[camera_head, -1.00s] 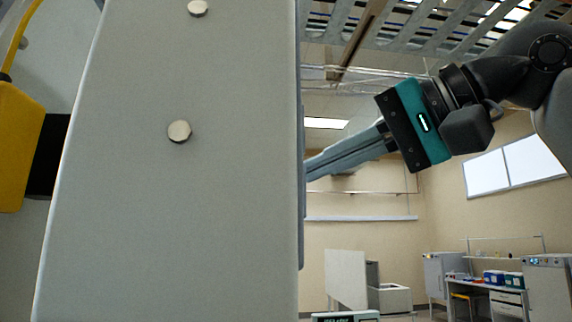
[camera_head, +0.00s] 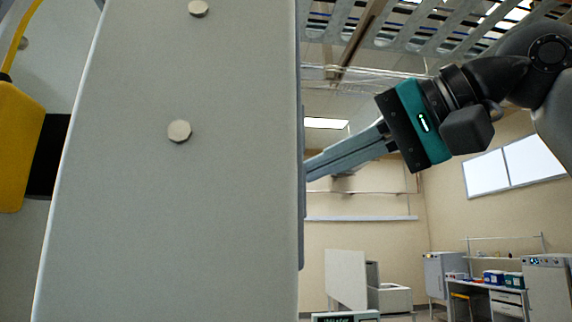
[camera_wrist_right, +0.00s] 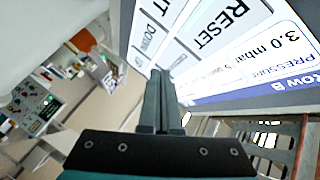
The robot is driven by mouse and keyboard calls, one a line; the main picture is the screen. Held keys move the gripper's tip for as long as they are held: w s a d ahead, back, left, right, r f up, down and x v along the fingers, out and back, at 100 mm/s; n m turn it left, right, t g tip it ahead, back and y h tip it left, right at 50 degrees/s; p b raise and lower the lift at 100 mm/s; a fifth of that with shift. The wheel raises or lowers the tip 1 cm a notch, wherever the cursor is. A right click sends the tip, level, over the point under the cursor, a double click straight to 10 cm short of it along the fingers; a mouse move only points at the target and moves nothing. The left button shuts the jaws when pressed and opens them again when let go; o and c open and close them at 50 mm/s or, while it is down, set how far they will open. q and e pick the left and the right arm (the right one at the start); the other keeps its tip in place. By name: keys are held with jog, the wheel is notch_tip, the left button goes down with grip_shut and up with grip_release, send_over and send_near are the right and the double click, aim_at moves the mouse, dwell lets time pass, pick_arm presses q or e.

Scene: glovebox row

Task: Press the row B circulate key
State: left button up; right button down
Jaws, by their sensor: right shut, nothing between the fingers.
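My right gripper (camera_head: 308,171) comes in from the right in the head view, its long fingers shut and empty. Their tips reach the right edge of a tall grey cabinet (camera_head: 200,220), and the panel face there is turned away from the head camera. In the right wrist view the shut fingertips (camera_wrist_right: 160,76) lie over the lower part of the row B panel (camera_wrist_right: 245,80). A RESET key (camera_wrist_right: 220,25) and a DOWN key (camera_wrist_right: 150,42) are readable. I cannot read a circulate key; the fingers hide part of the panel. Contact cannot be told. My left gripper is not in view.
A yellow block (camera_head: 20,150) with a black part stands left of the cabinet. A slatted metal rack (camera_head: 430,25) hangs overhead. Lab benches and cabinets (camera_head: 490,285) stand far off at the lower right. The space around my right wrist looks free.

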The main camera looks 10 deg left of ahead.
jog(key=shift+a, duration=0.1)
jog(key=shift+s+a, duration=0.15)
jog(key=shift+a, duration=0.2)
jog(key=shift+s+a, duration=0.15)
jog(key=shift+a, duration=0.2)
dwell(0.9)
jog(key=shift+d+p, duration=0.1)
jog(key=shift+p, duration=0.2)
jog(key=shift+w+d, duration=0.3)
jog(key=shift+d, duration=0.35)
jog(key=shift+d+p, duration=0.1)
jog(key=shift+p, duration=0.2)
jog(key=d, duration=0.1)
jog(key=w+d+p, duration=0.1)
jog(key=d, duration=0.2)
jog(key=shift+w+d, duration=0.25)
jog(key=shift+d, duration=0.05)
dwell(0.5)
